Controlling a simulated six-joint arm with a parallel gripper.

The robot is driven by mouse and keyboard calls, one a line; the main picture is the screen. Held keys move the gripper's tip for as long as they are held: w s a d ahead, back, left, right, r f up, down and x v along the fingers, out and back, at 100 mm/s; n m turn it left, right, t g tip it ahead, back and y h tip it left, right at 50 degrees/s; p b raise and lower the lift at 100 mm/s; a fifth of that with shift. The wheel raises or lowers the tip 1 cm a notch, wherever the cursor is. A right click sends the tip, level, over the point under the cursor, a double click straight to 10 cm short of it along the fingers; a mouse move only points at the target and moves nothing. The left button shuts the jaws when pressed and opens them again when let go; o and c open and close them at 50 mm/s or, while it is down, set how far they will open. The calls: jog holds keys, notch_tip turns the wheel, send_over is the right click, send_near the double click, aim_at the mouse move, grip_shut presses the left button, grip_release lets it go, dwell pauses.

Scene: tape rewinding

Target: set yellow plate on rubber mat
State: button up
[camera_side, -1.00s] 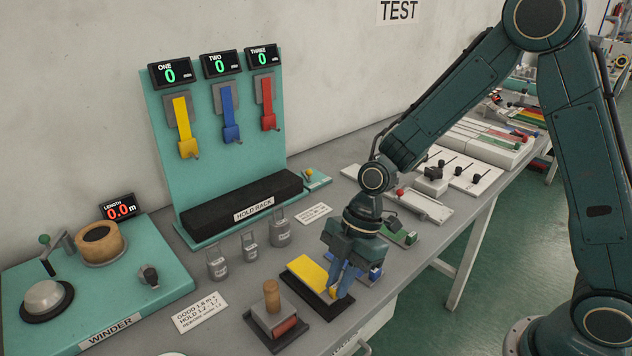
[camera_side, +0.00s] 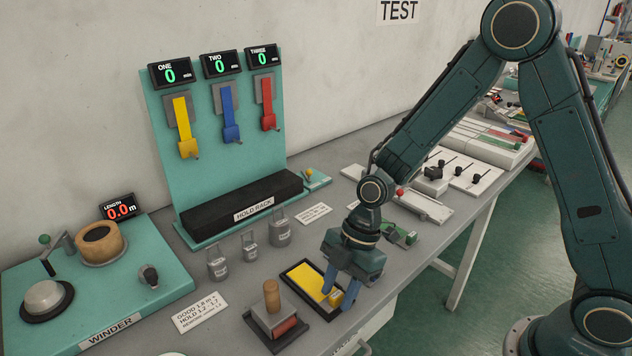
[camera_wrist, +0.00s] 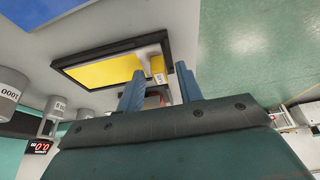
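The yellow plate (camera_side: 310,283) lies flat on the black rubber mat (camera_side: 290,270), inside its dark border. A small grip with a pale tag stands at the plate's near end. In the wrist view the plate (camera_wrist: 105,70) sits within the mat's dark frame (camera_wrist: 75,62). My gripper (camera_side: 342,290) is just beside the plate's near right end, pointing down. In the wrist view its blue fingers (camera_wrist: 160,88) are apart, with nothing seen held between them. The grip shows just beyond the fingertips, and I cannot tell whether they touch it.
A wooden-handled block with a red part (camera_side: 274,315) stands left of the mat. Several grey weights (camera_side: 248,246) stand behind it. A green winder (camera_side: 150,270) is at left. The table's front edge is close.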

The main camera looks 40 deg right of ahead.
jog(key=shift+r, duration=0.15)
jog(key=v, duration=1.2)
jog(key=shift+d+r, duration=0.1)
dwell(0.6)
jog(key=s+d+r+m+t+h, duration=0.2)
jog(key=s+d+r+m, duration=0.2)
jog(key=s+r+m, duration=0.2)
jog(key=s+d+r+m+t+h, duration=0.2)
jog(key=s+d+r+m, duration=0.3)
jog(key=s+m, duration=0.6)
jog(key=shift+s+r+m+t, duration=0.25)
jog(key=shift+r+m+t, duration=0.3)
jog(key=shift+t, duration=0.25)
jog(key=shift+o, duration=0.2)
jog(key=shift+d, duration=0.1)
